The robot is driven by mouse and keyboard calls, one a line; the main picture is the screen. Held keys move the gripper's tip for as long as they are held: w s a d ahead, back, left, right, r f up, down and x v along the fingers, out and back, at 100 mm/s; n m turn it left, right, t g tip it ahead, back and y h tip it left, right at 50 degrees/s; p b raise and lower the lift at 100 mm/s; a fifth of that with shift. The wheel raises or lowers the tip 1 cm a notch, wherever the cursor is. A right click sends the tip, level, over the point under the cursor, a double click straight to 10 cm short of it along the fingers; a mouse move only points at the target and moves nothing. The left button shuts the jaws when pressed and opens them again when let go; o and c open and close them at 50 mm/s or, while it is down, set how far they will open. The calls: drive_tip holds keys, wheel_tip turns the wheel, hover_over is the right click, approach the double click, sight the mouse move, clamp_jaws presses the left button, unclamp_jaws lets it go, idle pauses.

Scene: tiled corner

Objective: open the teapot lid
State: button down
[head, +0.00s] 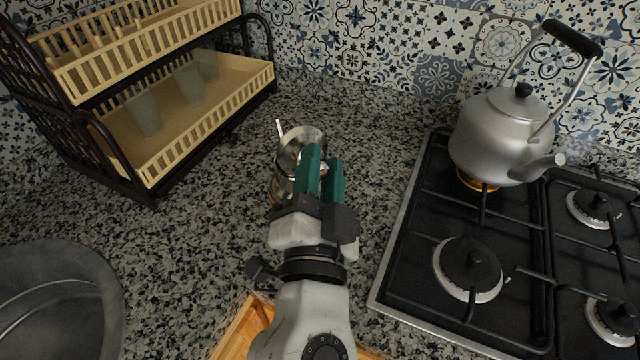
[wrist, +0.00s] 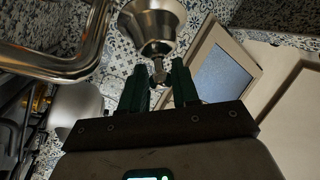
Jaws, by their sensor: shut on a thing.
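The small shiny metal teapot (head: 281,186) stands on the speckled counter, partly hidden behind my gripper (head: 323,158). A round metal part (head: 300,143) shows at its top, just beyond the green fingers; I cannot tell whether it is raised or tilted. In the wrist view a flared metal piece (wrist: 153,22), seemingly the lid, ends in a small knob (wrist: 159,72). The knob sits between the green fingertips of my gripper (wrist: 160,78), which is shut on it. A curved shiny metal tube (wrist: 95,45) runs beside it at the left.
A large kettle (head: 500,135) stands on the black gas stove (head: 420,220) at the right. A dish rack (head: 205,122) with cups is at the upper left. A round metal basin (head: 60,300) is at the lower left.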

drive_tip(key=shift+s+f+m+t+b, duration=0.25)
drive_tip(key=shift+f+b, duration=0.35)
drive_tip(key=shift+b, duration=1.35)
drive_tip(key=shift+f+m+t+b, duration=0.15)
drive_tip(key=shift+f+t+b, duration=0.3)
drive_tip(key=shift+b, duration=1.5)
drive_tip(key=shift+s+d+b, duration=0.15)
drive_tip(key=shift+d+b, duration=0.05)
drive_tip(key=shift+b, duration=0.95)
drive_tip(key=shift+r, duration=0.15)
drive_tip(key=c, duration=0.9)
unclamp_jaws()
drive_tip(key=shift+r, duration=0.15)
drive_tip(key=shift+c, duration=0.2)
drive_tip(key=b+v, duration=0.2)
drive_tip(key=v, duration=0.9)
drive_tip(key=shift+f+m+b, duration=0.2)
drive_tip(key=shift+m+b, duration=0.1)
drive_tip(key=shift+b, duration=0.05)
drive_tip(key=shift+a, duration=0.1)
